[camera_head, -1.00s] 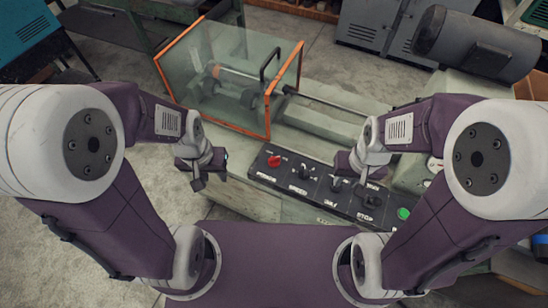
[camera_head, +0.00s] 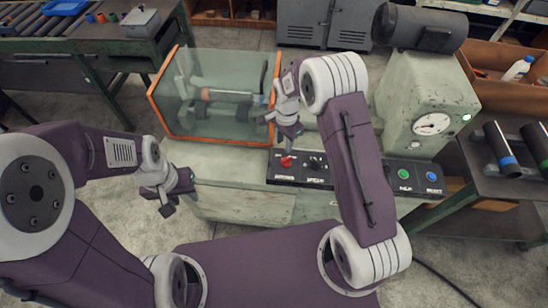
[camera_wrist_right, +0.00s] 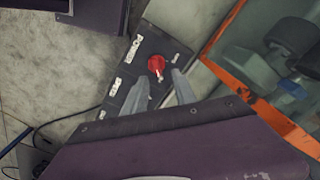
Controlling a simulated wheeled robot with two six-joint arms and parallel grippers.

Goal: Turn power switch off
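The power switch is a red knob (camera_head: 286,161) at the left end of the black control panel (camera_head: 318,182). In the right wrist view, the red knob (camera_wrist_right: 156,63) sits on the panel (camera_wrist_right: 158,44) just beyond the tips of my right gripper (camera_wrist_right: 160,76). Its two grey fingers are apart with nothing between them. In the head view, my right gripper (camera_head: 289,139) hangs above the red knob. Whether it touches the knob is not clear. My left gripper (camera_head: 178,206) hangs low to the left of the machine, away from the panel; its finger gap is unclear.
A clear guard with an orange frame (camera_head: 278,88) stands behind the panel's left end. My right forearm hides the panel's middle. Green (camera_head: 403,174) and blue (camera_head: 431,177) buttons show at its right end. A gauge box (camera_head: 411,112) stands behind; open floor lies at left.

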